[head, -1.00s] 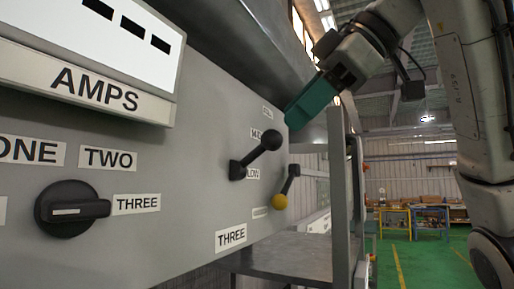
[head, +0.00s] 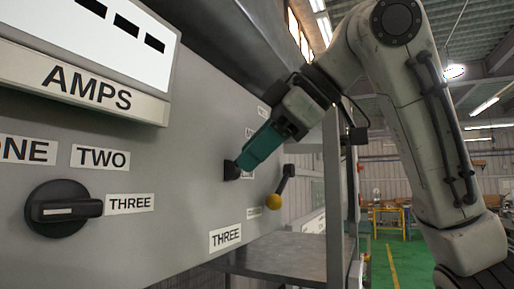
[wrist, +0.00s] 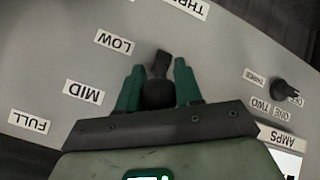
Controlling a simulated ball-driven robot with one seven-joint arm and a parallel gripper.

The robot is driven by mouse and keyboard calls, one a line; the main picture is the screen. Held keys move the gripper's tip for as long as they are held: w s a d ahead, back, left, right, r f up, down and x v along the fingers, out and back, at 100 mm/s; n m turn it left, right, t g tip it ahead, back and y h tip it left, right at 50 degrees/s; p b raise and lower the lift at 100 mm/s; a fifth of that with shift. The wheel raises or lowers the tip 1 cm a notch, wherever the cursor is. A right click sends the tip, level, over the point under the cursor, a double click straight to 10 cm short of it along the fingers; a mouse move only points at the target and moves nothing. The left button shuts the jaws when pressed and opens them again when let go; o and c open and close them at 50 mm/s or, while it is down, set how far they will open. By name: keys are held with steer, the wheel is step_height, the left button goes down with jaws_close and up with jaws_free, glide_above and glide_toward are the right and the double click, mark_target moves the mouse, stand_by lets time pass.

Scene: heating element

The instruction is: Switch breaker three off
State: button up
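No lever is plainly marked as breaker three.
A grey shelf (head: 290,252) and an upright post (head: 333,200) stand right of the panel.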

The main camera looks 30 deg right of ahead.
jaws_close()
